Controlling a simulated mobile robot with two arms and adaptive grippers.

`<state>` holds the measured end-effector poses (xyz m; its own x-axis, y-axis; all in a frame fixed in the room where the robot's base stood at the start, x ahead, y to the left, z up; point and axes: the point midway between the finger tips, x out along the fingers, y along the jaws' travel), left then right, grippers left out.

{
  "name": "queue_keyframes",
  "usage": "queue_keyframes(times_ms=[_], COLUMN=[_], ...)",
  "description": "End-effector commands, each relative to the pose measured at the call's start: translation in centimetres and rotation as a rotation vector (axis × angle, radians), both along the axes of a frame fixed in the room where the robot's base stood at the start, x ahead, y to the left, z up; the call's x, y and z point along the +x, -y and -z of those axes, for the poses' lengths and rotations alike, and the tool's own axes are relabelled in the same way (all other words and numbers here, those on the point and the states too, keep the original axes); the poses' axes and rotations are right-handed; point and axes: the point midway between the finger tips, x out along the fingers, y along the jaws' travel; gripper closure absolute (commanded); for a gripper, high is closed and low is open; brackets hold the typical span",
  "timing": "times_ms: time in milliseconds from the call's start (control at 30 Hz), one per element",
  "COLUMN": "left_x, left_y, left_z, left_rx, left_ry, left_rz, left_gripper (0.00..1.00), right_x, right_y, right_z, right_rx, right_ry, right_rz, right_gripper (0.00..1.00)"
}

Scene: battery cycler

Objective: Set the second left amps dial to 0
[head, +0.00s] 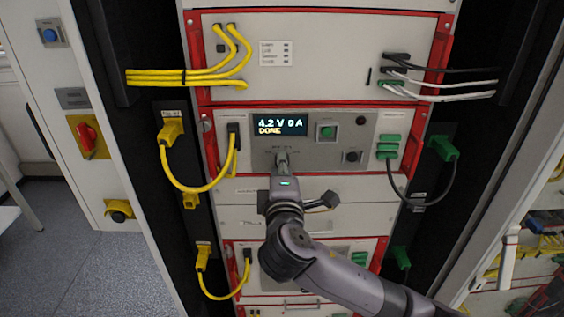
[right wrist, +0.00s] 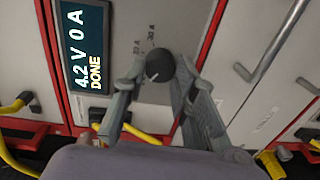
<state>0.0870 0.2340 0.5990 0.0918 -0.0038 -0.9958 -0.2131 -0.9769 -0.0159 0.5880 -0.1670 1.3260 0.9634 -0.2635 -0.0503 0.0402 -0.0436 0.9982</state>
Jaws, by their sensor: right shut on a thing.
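The black amps dial (right wrist: 160,64) has a white pointer line and sits on the grey panel of the upper cycler unit. My right gripper (head: 282,158) reaches this panel from below. In the right wrist view its two fingers (right wrist: 160,72) are shut on the dial, one on each side. In the head view the gripper hides the dial. The display (head: 279,125) above it reads 4.2 V 0 A and DONE; the display also shows in the right wrist view (right wrist: 83,45). My left gripper is not in view.
A green button (head: 326,131) and a black knob (head: 352,156) lie to the right of the display. A yellow cable (head: 190,188) loops at the left, and a black cable with a green plug (head: 443,148) hangs at the right. A similar unit (head: 330,250) is below.

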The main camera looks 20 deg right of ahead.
Motion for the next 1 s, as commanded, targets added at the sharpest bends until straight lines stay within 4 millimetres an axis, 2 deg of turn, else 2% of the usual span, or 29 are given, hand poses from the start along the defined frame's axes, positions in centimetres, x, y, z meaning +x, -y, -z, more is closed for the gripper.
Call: queue_keyframes(times_ms=[300,767,800,1000], left_x=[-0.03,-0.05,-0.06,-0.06], left_y=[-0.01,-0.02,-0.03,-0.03], left_z=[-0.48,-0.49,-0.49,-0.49], left_rx=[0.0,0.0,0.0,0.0], left_ry=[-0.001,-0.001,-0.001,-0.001], left_rz=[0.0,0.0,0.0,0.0], left_gripper=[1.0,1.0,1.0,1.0], right_x=[-0.02,-0.03,-0.03,-0.01], right_y=[-0.13,-0.13,-0.13,-0.09], right_z=[0.1,0.2,0.2,0.16], right_rx=[-0.095,-0.109,-0.109,-0.108], right_ry=[-0.029,-0.035,-0.035,-0.034], right_rz=[-0.003,-0.003,-0.003,-0.002], right_gripper=[1.0,1.0,0.73,0.6])
